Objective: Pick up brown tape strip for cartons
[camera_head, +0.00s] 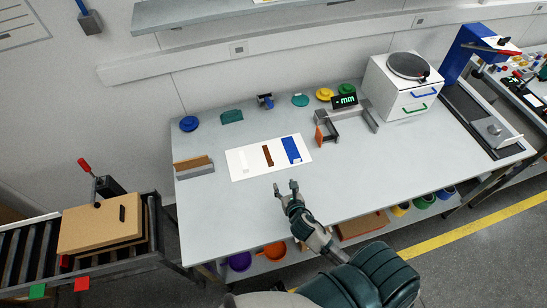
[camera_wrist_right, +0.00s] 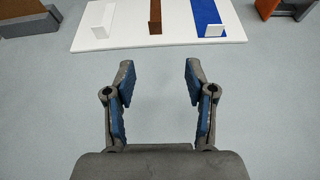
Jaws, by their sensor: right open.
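The brown tape strip (camera_head: 267,155) lies on a white board (camera_head: 237,167) on the grey table, between a white strip (camera_head: 244,161) and a wider blue strip (camera_head: 290,149). In the right wrist view the brown strip (camera_wrist_right: 155,17) is at the top middle, with a small upright brown tab at its near end. My right gripper (camera_head: 286,187) is open and empty over the table, in front of the board; its two fingers also show in the right wrist view (camera_wrist_right: 158,80), apart from the strip. My left gripper is not in view.
A brown block on a grey holder (camera_head: 194,167) stands left of the board. A grey metal fixture with an orange-brown part (camera_head: 322,136) stands to the right. Several coloured parts and a white drawer unit (camera_head: 402,87) are at the back. Bare table lies before the board.

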